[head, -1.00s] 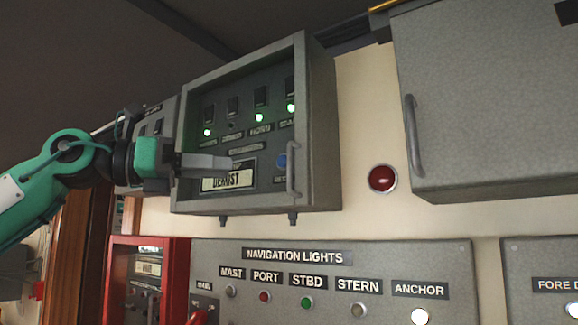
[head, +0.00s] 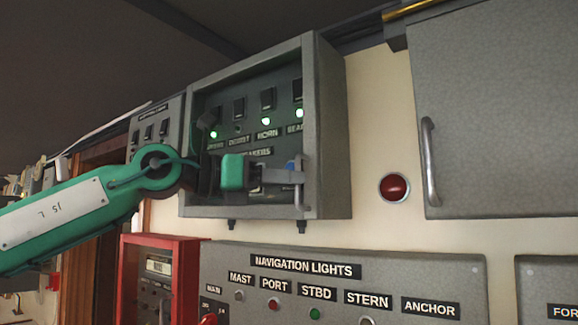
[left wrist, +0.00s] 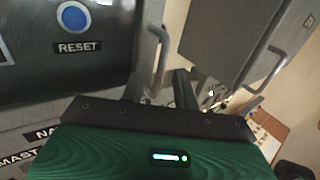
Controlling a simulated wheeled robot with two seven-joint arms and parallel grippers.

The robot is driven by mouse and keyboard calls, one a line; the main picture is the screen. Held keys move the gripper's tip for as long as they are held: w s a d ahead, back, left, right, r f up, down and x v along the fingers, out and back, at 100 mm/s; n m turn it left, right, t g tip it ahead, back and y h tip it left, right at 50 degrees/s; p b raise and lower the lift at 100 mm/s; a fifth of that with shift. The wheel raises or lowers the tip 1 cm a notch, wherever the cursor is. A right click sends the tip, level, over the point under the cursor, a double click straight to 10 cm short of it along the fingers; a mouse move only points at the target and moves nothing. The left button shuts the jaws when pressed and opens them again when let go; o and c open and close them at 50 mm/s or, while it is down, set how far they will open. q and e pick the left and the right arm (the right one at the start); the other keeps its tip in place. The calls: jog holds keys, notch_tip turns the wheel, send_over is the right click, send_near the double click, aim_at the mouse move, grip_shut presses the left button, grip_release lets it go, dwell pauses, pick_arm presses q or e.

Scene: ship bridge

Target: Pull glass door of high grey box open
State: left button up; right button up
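The high grey box (head: 328,150) hangs on the wall in the head view, with switches, green lamps and labels behind its glass door (head: 225,85). The door looks shut. Its slim upright handle (head: 299,200) is at the lower right of the door. My left gripper (head: 292,176) reaches across the door front with its fingertips at the handle. In the left wrist view the handle (left wrist: 163,45) stands in the gap between the two separated fingers of the left gripper (left wrist: 158,82). I cannot tell whether they touch it. My right gripper is not in view.
A larger grey cabinet (head: 500,120) with its own handle stands to the right, beyond a red button (head: 394,187). The navigation lights panel (head: 400,270) and a red box (head: 190,255) are below. A smaller switch box (head: 152,130) is to the left.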

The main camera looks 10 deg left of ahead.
pick_arm(q)
jog(key=shift+w+d, duration=0.3)
jog(key=shift+d, duration=0.15)
grip_shut()
jog(key=shift+a, duration=0.1)
